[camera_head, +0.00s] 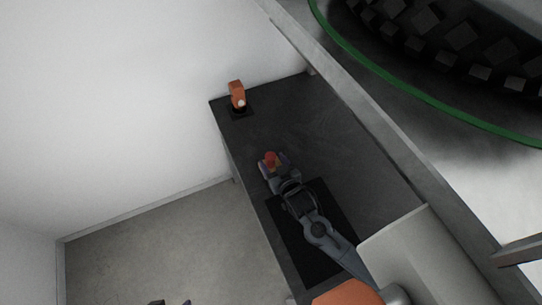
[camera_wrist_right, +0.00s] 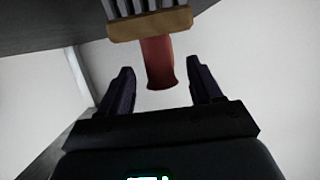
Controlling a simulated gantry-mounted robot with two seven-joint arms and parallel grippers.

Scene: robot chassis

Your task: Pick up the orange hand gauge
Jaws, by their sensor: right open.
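An orange upright object with a pale round spot, which looks like the orange hand gauge (camera_head: 236,90), stands on a small black base at the far left corner of the dark table. My right gripper (camera_head: 268,164) is open over the table, nearer than that object. A red-handled brush-like tool (camera_head: 271,158) shows at its fingertips. In the right wrist view, its red handle (camera_wrist_right: 158,64) points between the open fingers (camera_wrist_right: 160,88), with a visible gap on each side. Dark tips at the bottom edge of the head view may be my left gripper (camera_head: 171,302).
The dark table (camera_head: 310,125) has clear surface beyond and right of my right gripper. A black mat (camera_head: 285,222) lies under my right arm. A pale ledge (camera_head: 350,100) and a green-rimmed round structure (camera_head: 400,83) border the right side. A white wall stands behind.

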